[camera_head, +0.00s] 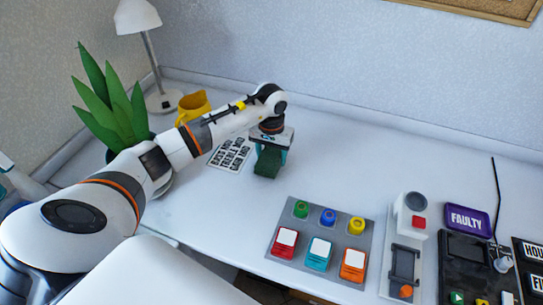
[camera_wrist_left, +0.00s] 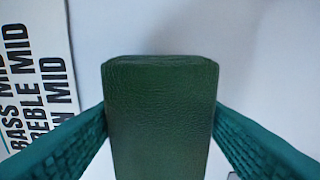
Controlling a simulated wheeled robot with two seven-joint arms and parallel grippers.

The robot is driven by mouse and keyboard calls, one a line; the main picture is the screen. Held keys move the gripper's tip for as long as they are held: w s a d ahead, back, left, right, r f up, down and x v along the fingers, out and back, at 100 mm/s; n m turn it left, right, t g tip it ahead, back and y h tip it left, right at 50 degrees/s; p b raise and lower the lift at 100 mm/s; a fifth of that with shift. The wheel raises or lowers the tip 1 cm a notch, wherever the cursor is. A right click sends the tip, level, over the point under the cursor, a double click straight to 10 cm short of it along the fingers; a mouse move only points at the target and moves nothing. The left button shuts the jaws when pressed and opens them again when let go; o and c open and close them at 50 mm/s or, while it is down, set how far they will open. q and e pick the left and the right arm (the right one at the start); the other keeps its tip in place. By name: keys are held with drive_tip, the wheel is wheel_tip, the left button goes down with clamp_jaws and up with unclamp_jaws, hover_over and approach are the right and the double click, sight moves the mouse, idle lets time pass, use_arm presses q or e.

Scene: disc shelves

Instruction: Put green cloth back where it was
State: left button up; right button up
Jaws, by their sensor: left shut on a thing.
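The green cloth (camera_head: 267,164) is a dark green, leathery-looking block in the head view. My left gripper (camera_head: 270,154) points down over the white table and is shut on it. In the left wrist view the cloth (camera_wrist_left: 160,120) fills the middle, with a teal finger pressed on each side. I cannot tell whether its lower end touches the table. My right gripper is not in view.
A printed card (camera_head: 231,154) lies just left of the cloth. A yellow mug (camera_head: 193,106), a lamp (camera_head: 140,20) and a plant (camera_head: 112,105) stand further left. The table behind the panel is clear.

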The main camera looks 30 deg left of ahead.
sight(271, 154)
use_arm(q)
drive_tip(key=shift+f, duration=0.7)
drive_tip(key=o, duration=0.9)
drive_tip(key=shift+o, duration=0.2)
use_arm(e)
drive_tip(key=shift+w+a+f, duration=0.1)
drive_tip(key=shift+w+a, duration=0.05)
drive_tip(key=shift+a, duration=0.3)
use_arm(q)
drive_tip(key=shift+r, duration=0.2)
drive_tip(key=shift+w+r, duration=0.1)
drive_tip(key=shift+r, duration=0.25)
wheel_tip(271, 154, up, 11)
drive_tip(key=shift+r+b, duration=0.15)
drive_tip(key=shift+b, duration=0.3)
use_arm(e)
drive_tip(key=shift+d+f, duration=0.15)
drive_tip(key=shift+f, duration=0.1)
